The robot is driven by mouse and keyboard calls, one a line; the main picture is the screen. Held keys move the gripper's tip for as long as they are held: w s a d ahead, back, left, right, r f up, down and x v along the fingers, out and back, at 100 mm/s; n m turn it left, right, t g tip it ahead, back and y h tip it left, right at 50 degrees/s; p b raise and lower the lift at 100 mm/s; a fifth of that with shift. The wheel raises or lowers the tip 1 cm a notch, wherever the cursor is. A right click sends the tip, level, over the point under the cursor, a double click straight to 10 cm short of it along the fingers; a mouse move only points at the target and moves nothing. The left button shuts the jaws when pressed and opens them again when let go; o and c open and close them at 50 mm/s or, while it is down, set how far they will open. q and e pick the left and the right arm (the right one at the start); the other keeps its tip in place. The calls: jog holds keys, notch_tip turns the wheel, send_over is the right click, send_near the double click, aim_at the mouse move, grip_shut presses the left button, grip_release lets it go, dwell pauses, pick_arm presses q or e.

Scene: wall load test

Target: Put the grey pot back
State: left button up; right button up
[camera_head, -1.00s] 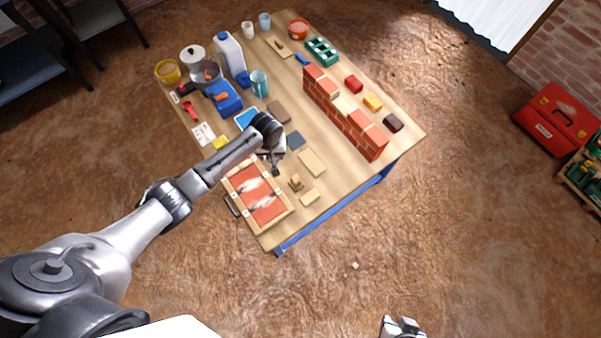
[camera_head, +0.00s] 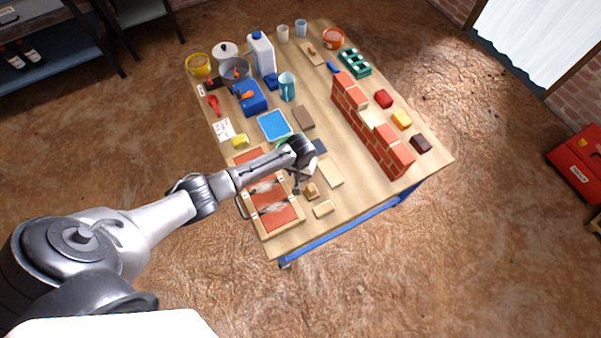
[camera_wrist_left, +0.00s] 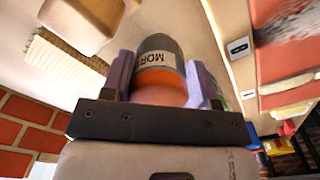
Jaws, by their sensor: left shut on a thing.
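The grey pot (camera_wrist_left: 158,50) shows in the left wrist view, with a pale label reading "MOR" upside down and orange below its grey part. My left gripper (camera_wrist_left: 160,82) is shut on it, with one purple finger on each side. In the head view my left gripper (camera_head: 299,180) is over the near part of the table, between the orange-red framed board (camera_head: 268,203) and a small wooden block (camera_head: 312,191). The pot is mostly hidden there by my wrist. I cannot tell how high it is held. My right gripper is not in view.
A brick wall (camera_head: 352,97) stands along the table's right side, with loose coloured blocks beyond it. A blue tray (camera_head: 274,125), a white jug (camera_head: 261,54), a pan (camera_head: 235,71) and cups crowd the far left. Flat pale pieces (camera_head: 330,173) lie near my gripper.

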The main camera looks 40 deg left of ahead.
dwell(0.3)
pick_arm(q)
jog(key=o, duration=0.9)
jog(key=shift+f, duration=0.1)
jog(key=shift+o, duration=0.2)
